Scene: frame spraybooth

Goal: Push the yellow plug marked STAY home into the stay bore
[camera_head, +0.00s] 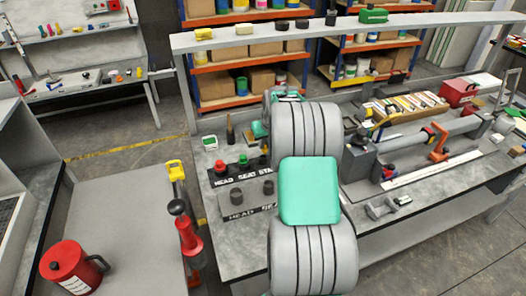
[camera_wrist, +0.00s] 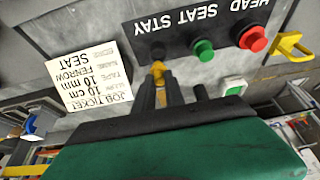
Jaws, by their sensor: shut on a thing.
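The yellow plug (camera_wrist: 158,68) shows in the wrist view as a small patch between my fingertips, close to the dark plate's STAY label (camera_wrist: 153,24). My gripper (camera_wrist: 158,82) is shut on it. A dark round shape (camera_wrist: 158,50) lies by the plug on the STAY side; I cannot tell whether the plug touches it or sits in it. Green (camera_wrist: 203,48) and red (camera_wrist: 250,38) plugs stand at SEAT and HEAD. The red (camera_head: 224,167) and green (camera_head: 243,160) plugs also show in the head view, where my arm hides my fingertips and the yellow plug.
A job ticket card (camera_wrist: 92,78) lies beside the plate. A small green-screened device (camera_head: 210,142) and a dark bottle-like thing (camera_head: 230,130) stand behind the plugs. A red can (camera_head: 72,268) stands on the left table.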

